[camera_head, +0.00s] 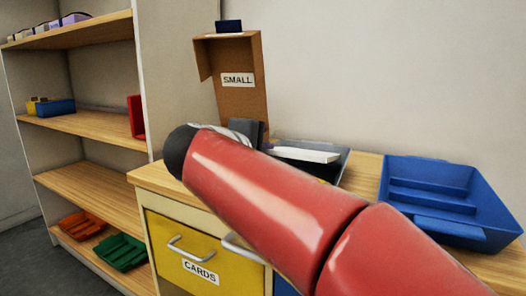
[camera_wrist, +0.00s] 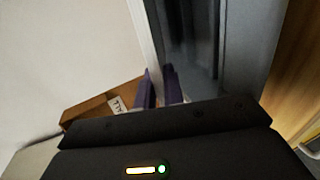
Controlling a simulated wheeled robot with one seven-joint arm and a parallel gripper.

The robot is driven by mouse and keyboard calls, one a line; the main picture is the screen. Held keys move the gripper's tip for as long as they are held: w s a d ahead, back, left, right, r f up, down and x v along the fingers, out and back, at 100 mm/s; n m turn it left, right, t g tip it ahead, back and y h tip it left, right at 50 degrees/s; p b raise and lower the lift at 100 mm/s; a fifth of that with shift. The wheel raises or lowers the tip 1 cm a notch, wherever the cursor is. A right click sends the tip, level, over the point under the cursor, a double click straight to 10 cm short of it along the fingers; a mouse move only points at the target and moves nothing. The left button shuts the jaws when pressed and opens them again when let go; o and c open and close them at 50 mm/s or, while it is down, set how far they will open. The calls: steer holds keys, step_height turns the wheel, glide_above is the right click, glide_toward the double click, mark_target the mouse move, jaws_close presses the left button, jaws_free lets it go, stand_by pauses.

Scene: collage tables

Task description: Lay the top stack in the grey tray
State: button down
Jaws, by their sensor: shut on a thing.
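A flat white stack (camera_head: 308,154) shows in the head view, held nearly level over the grey tray (camera_head: 338,172). My gripper (camera_head: 268,147) is shut on its left end, partly hidden behind my red arm. In the wrist view, the purple fingertips of my gripper (camera_wrist: 158,82) close on the stack's pale edge (camera_wrist: 146,35). The dark grey tray (camera_wrist: 205,45) lies just to the right of it there. I cannot tell whether the stack touches the tray. My arm hides the tray's front part.
A cardboard holder marked SMALL (camera_head: 238,85) stands behind my gripper. A blue compartment tray (camera_head: 408,196) is on the right of the counter. A yellow CARDS drawer (camera_head: 166,252) is below. Shelves (camera_head: 85,123) with coloured trays stand at the left.

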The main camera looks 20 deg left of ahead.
steer(key=shift+f, duration=0.1)
steer(key=c, duration=1)
jaws_free()
steer(key=shift+f, duration=0.15)
steer(key=v, duration=0.9)
steer(key=shift+d, duration=0.25)
steer(key=s+r+p, duration=0.1)
steer(key=r, duration=0.1)
steer(key=s+r+p, duration=0.1)
steer(key=r, duration=0.1)
steer(key=s+r+p, duration=0.1)
steer(key=r+p, duration=0.1)
